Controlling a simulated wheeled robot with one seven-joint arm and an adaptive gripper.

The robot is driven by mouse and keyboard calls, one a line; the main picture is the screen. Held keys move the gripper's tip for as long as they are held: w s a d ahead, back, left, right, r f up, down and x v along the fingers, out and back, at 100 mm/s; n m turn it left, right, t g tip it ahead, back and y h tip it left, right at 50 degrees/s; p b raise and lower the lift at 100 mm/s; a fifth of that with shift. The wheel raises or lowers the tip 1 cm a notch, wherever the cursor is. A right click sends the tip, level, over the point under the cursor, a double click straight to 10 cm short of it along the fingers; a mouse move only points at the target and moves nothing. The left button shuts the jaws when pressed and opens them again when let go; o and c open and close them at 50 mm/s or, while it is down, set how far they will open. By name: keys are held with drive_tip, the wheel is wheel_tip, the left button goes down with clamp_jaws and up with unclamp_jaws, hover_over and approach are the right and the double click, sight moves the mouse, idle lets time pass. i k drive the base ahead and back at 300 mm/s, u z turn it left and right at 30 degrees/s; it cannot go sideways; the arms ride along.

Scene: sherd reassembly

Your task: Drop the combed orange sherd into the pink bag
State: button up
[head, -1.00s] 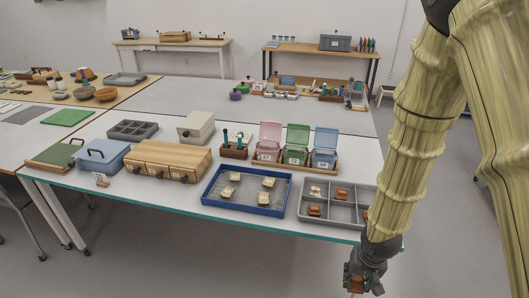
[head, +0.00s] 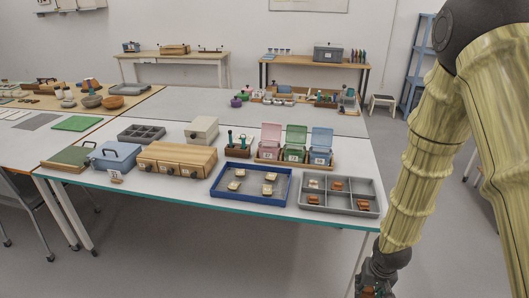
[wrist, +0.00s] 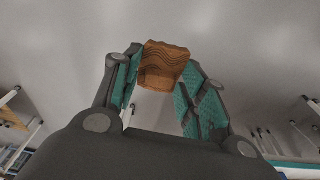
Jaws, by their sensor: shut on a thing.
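The combed orange sherd (wrist: 163,62) shows in the wrist view, with dark wavy lines on its face. My gripper (wrist: 160,82) is shut on it, one teal-padded finger on each side. In the head view my gripper (head: 372,289) is at the bottom edge, low in front of the table and partly cut off. The sherd is hard to make out there. The pink bag (head: 271,133) looks like a see-through pink container with a raised flap. It stands upright on the table, far from my gripper, left of green and blue ones.
A grey divided tray (head: 301,207) holds several brown and pale sherds near the table's right end. A blue-rimmed tray (head: 250,200) with several pale pieces lies left of it. A wooden drawer box (head: 175,160) and tool block (head: 238,150) stand nearby. Floor is open in front.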

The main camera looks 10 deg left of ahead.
sight(273, 158)
drive_tip(key=u, duration=2.35)
drive_tip(key=i, duration=1.6)
drive_tip(key=z, duration=1.9)
